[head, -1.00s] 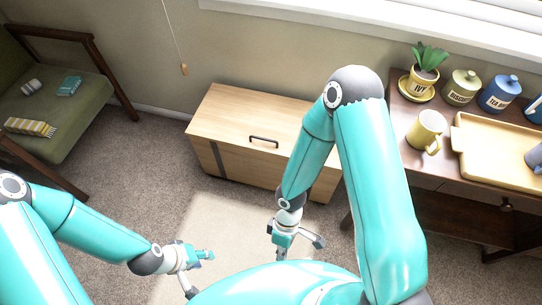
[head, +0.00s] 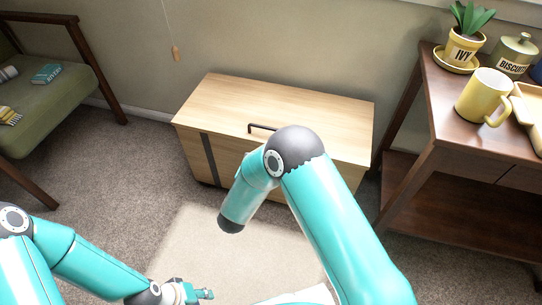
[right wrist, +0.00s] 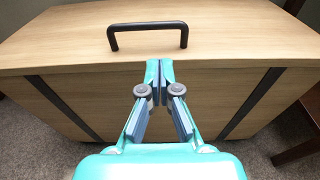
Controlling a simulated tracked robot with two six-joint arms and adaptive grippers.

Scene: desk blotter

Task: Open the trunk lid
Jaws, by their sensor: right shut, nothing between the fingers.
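The wooden trunk (head: 225,165) stands on the floor against the wall, with dark vertical straps on its front. Its pale wood lid (head: 300,107) is shut. A dark bar handle (head: 262,127) stands on the lid near its front edge; it also shows whole in the right wrist view (right wrist: 148,27). My right gripper (right wrist: 160,66) is shut and empty, its fingertips in front of the trunk and apart from the handle. In the head view my right gripper is hidden. My left gripper (head: 207,294) is low near the bottom edge, away from the trunk; its jaw opening is unclear.
A dark wooden side table (head: 445,100) stands right of the trunk, holding a yellow mug (head: 482,95), an ivy pot (head: 463,48) and a biscuit canister (head: 514,55). A green chair (head: 60,110) stands at left. A pull cord hangs above the trunk. The carpet before it is clear.

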